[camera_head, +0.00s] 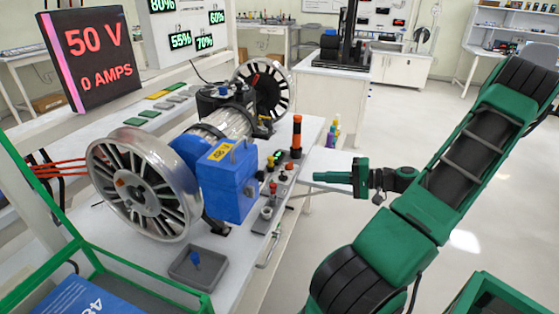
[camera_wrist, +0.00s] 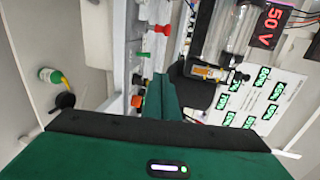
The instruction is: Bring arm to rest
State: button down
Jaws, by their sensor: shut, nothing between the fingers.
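My green arm rises from the bottom of the head view and bends back toward the bench at the right. In the wrist view, the fingers of my gripper (camera_wrist: 165,95) show as a dark green block above the wide green palm.
The white bench (camera_head: 240,270) holds the chassis rig with a spoked wheel (camera_head: 143,190), a grey tray (camera_head: 196,268) with a blue peg, and a black-and-orange cylinder (camera_head: 297,135). A display (camera_head: 92,58) reads 50 V, 0 AMPS. Open floor (camera_head: 480,200) lies at the right.

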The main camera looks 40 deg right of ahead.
jog(key=shift+a, duration=0.15)
jog(key=s+a+f+n+g+h, duration=0.1)
jog(key=a+n+g, duration=0.1)
jog(key=a+g, duration=0.35)
jog(key=s+a+f+n+g, duration=0.1)
jog(key=s+a+n+g, duration=0.15)
jog(key=a+g, duration=0.3)
jog(key=s+a+r+g+h, duration=0.1)
jog(key=s+a+r+h, duration=0.2)
jog(key=s+r, duration=0.3)
jog(key=s+a+r+n+g+h, duration=0.1)
jog(key=s+a+r+h, duration=0.2)
jog(key=s+r, duration=0.4)
jog(key=shift+a+g+h, duration=0.3)
jog(key=shift+a, duration=0.15)
jog(key=shift+s, duration=0.1)
